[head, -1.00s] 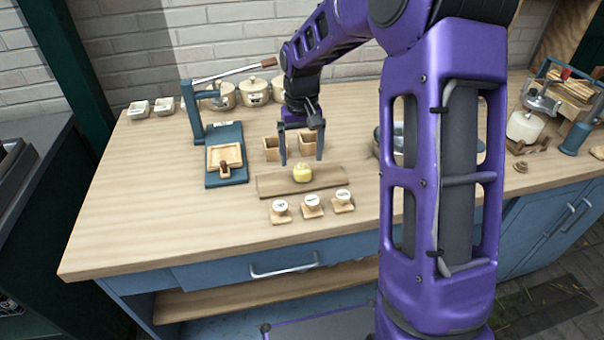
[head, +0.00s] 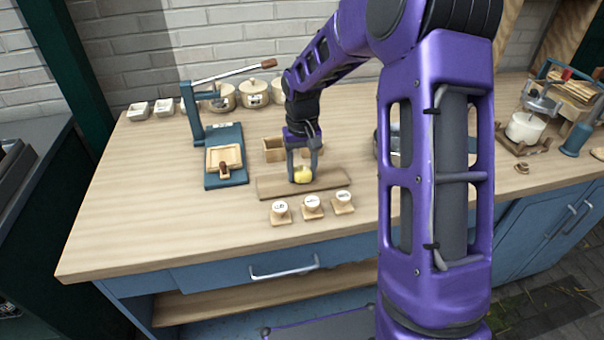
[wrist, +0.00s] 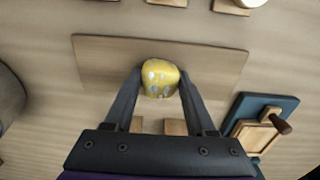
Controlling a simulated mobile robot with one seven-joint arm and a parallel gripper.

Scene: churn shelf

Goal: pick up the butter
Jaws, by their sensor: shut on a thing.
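The butter (head: 302,175) is a small rounded yellow lump at the wooden board (head: 330,182) in the middle of the counter. In the wrist view the butter (wrist: 160,78) shows pale grey-white patches on its face. My gripper (head: 303,178) points down at the board and is shut on the butter, with one dark finger on each side of it. In the wrist view my gripper (wrist: 160,82) has both fingertips against the butter's sides. I cannot tell whether the butter still touches the board (wrist: 210,65).
Several small stamps, one of them in the middle (head: 312,206), stand in front of the board. A blue press (head: 224,170) with a lever stands to the left. Wooden boxes (head: 273,150) are just behind my gripper. Lidded pots (head: 256,92) line the back. The counter's left front is clear.

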